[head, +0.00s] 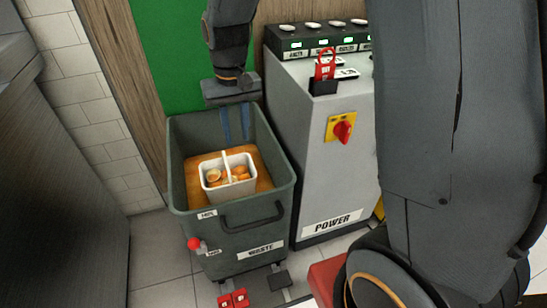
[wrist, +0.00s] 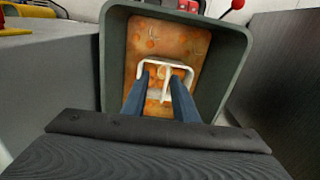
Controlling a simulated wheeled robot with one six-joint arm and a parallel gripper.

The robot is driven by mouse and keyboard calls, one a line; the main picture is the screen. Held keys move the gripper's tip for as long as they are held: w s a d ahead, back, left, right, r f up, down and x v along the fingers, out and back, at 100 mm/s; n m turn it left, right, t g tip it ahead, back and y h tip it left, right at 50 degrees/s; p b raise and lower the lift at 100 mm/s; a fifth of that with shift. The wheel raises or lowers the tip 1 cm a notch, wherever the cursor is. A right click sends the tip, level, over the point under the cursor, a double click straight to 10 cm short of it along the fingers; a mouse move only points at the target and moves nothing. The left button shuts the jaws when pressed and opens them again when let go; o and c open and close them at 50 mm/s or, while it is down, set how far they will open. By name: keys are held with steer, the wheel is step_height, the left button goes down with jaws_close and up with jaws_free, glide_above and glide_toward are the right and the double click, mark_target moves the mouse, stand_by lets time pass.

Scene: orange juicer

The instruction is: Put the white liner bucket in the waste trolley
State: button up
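The white liner bucket (head: 239,187) is inside the grey waste trolley (head: 247,215), over its orange-brown bottom. It looks upright, holds several orange pieces, and its handle stands up across the top. My gripper (head: 236,138) points down into the trolley from its back side, its two blue fingers apart and empty. In the wrist view the white bucket (wrist: 190,72) shows beyond the fingertips of my gripper (wrist: 160,78), with the handle seen between them. The fingers hide part of the bucket there, and I cannot tell whether they touch it.
A grey power cabinet (head: 320,180) with a red rotary switch (head: 343,132) stands close on the trolley's right. A red-knobbed lever (head: 194,243) is at the trolley's front left. A tiled wall (head: 85,90) is at the left.

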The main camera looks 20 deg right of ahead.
steer(key=s+d+r, duration=0.2)
steer(key=s+r, duration=0.1)
steer(key=s, duration=0.7)
steer(key=s+d+r, duration=0.2)
steer(key=s+r, duration=0.1)
steer(key=s, duration=0.7)
steer(key=shift+d+n, duration=0.4)
steer(key=d+r+m+p, duration=0.1)
steer(key=d+r+p, duration=0.4)
steer(key=p, duration=0.7)
steer(key=shift+s+r+p, duration=0.3)
steer(key=shift+s+r, duration=0.05)
steer(key=shift+r, duration=0.45)
steer(key=shift+a, duration=0.15)
